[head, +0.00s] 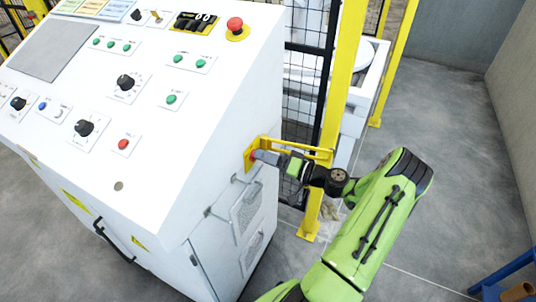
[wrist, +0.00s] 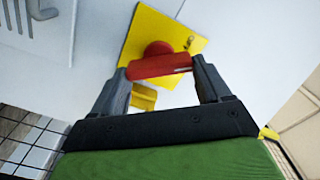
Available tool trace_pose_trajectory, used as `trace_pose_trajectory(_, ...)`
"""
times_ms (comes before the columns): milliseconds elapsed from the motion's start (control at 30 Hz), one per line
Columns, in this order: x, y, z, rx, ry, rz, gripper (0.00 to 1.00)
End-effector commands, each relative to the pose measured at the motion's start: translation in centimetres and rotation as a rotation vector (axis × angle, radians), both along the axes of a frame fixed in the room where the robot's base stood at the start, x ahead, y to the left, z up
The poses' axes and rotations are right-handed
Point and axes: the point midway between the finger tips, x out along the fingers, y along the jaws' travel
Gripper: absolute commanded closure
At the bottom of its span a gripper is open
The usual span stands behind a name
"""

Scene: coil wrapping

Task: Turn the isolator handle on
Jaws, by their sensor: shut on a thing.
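The isolator handle (wrist: 160,66) is a red bar on a round red hub, set on a yellow plate (wrist: 143,28) in the wrist view. In that view the bar lies nearly level across the picture. My gripper (wrist: 160,78) is shut on the bar, with one dark finger at each end of it. In the head view my gripper (head: 268,158) reaches the yellow plate (head: 250,155) on the right side of the white cabinet. There the handle is mostly hidden by the fingers, with only a little red showing.
The white control cabinet (head: 150,190) has knobs, green buttons and a red emergency stop (head: 235,25) on its sloped top. A yellow guard post (head: 335,110) and black mesh fence (head: 305,70) stand close behind my gripper.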

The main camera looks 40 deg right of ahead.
Motion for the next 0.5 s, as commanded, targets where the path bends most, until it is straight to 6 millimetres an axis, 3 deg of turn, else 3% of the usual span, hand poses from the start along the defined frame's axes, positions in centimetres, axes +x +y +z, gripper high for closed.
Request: trace_pose_trajectory(500, -0.02, -0.06, -0.17, 0.427, 0.155, 0.000, 0.54)
